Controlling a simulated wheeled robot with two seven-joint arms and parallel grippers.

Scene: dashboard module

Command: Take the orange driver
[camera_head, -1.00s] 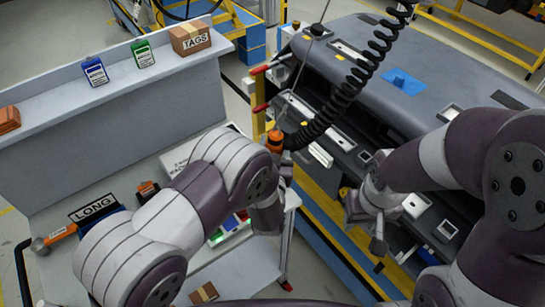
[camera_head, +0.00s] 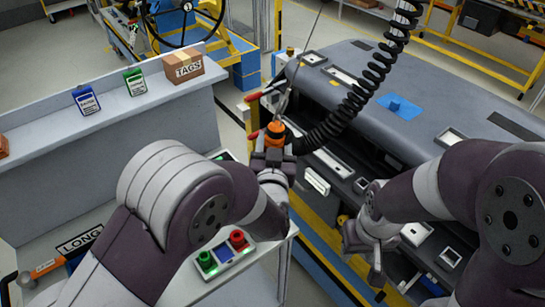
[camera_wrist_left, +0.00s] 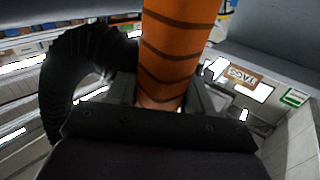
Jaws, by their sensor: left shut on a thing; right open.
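The orange driver (camera_head: 275,135) hangs upright from a cable, with a black coiled hose (camera_head: 345,110) running up and right from it. My left gripper (camera_head: 272,160) is shut on the driver's lower part. In the left wrist view the driver's orange body (camera_wrist_left: 172,55) with dark bands stands between my left fingers. My right gripper (camera_head: 372,265) is open and empty, in front of the dashboard module (camera_head: 430,95). The driver's lower end is hidden by my left gripper.
A grey bench with a ledge (camera_head: 130,115) carries a TAGS box (camera_head: 182,67), a green pack (camera_head: 135,82) and a blue pack (camera_head: 86,100). A button box with red and green buttons (camera_head: 225,254) sits near the bench edge. A LONG label (camera_head: 80,240) is at the lower left.

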